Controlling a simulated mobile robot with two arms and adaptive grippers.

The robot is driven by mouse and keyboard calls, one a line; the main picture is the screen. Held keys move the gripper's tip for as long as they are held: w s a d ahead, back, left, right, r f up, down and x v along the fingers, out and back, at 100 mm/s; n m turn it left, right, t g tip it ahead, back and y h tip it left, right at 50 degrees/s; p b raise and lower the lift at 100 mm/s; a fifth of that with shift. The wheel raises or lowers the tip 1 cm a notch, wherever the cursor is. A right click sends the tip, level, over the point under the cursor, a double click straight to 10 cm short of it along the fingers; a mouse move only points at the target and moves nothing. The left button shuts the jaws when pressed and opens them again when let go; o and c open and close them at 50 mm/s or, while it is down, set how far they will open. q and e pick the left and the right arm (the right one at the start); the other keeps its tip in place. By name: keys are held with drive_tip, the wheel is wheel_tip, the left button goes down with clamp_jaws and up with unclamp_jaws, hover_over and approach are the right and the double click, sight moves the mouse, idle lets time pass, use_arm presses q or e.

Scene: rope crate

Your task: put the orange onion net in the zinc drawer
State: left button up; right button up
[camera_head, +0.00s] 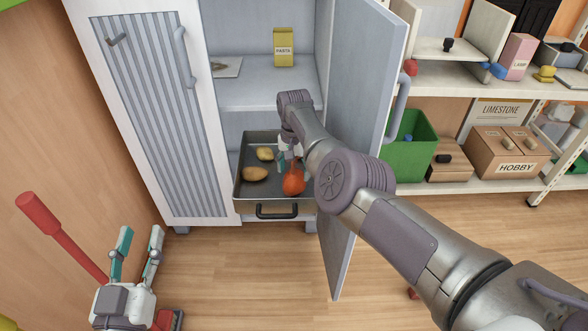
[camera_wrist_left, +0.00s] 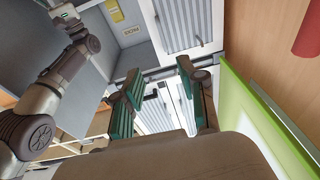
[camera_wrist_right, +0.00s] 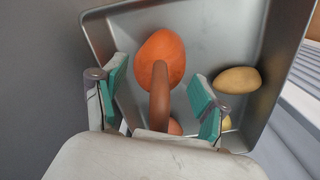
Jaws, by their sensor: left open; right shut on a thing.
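The orange onion net (camera_head: 293,180) is a round orange bag at the right side of the open zinc drawer (camera_head: 245,207). In the right wrist view the net (camera_wrist_right: 160,55) lies over the grey drawer floor (camera_wrist_right: 222,35), with a brown neck running down between my fingers. My right gripper (camera_head: 288,158) is shut on the net at its neck; whether the net touches the floor is hard to tell. My left gripper (camera_head: 139,243) is open and empty, low at the left, away from the drawer; its fingers also show in the left wrist view (camera_wrist_left: 160,88).
Potatoes (camera_head: 255,174) lie in the drawer left of the net. An open cabinet door (camera_head: 350,130) stands right of the drawer, behind my right arm. A yellow pasta box (camera_head: 284,47) is on the cabinet shelf. A green bin (camera_head: 411,140) stands further right. A red handle (camera_head: 40,213) is near my left gripper.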

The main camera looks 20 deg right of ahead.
use_arm(q)
drive_tip(key=shift+s+d+r+t, duration=0.1)
drive_tip(key=shift+r+t, duration=0.4)
drive_tip(key=shift+r, duration=0.25)
use_arm(e)
drive_tip(key=shift+f, duration=0.15)
use_arm(q)
drive_tip(key=shift+r, duration=0.1)
use_arm(e)
drive_tip(key=o, duration=1.5)
use_arm(q)
drive_tip(key=shift+r, duration=0.1)
use_arm(e)
wheel_tip(320, 180, up, 12)
drive_tip(key=shift+f, duration=0.1)
